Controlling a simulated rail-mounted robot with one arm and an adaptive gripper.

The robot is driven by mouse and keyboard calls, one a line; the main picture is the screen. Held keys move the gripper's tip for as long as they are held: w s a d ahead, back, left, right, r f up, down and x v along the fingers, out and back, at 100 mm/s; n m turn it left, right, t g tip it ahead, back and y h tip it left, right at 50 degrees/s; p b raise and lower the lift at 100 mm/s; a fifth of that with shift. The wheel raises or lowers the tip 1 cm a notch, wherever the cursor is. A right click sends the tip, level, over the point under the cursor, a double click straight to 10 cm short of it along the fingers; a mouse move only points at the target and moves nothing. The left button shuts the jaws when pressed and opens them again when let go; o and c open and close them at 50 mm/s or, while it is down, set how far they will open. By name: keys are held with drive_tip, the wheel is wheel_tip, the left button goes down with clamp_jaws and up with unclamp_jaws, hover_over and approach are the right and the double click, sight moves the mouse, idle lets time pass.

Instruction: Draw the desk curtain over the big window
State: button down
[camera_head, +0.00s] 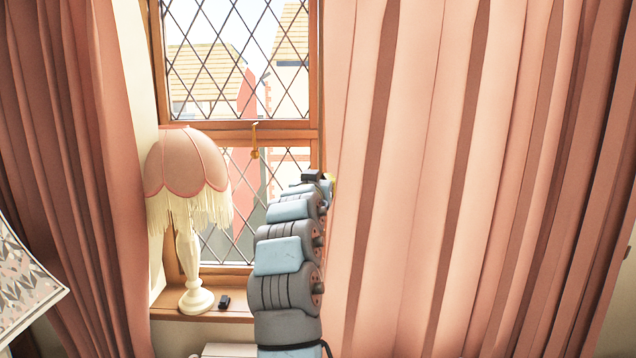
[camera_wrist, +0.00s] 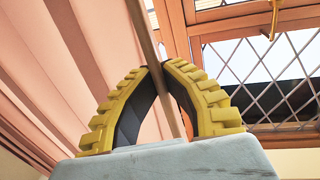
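A pink pleated curtain (camera_head: 430,180) hangs on the right and covers the right part of the big window (camera_head: 240,125). Another pink curtain (camera_head: 75,150) hangs at the left, leaving bare leaded glass between them. My gripper (camera_head: 329,180) is at the left edge of the right curtain, mostly hidden behind my arm. In the wrist view, my gripper (camera_wrist: 163,66) has its yellow-backed fingers closed together at the tips, with the curtain's edge (camera_wrist: 146,35) running between them. The curtain's pleats (camera_wrist: 65,60) spread to the left of the fingers.
A fringed pink lamp (camera_head: 187,180) stands on the wooden sill (camera_head: 240,312), left of my arm, with a small dark object (camera_head: 224,301) beside it. A brass window handle (camera_head: 254,140) sticks out from the frame. A patterned shade (camera_head: 22,285) is at the lower left.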

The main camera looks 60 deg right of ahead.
drive_tip(key=c, duration=1.1)
unclamp_jaws()
drive_tip(key=shift+c, duration=0.2)
drive_tip(key=v, duration=1.2)
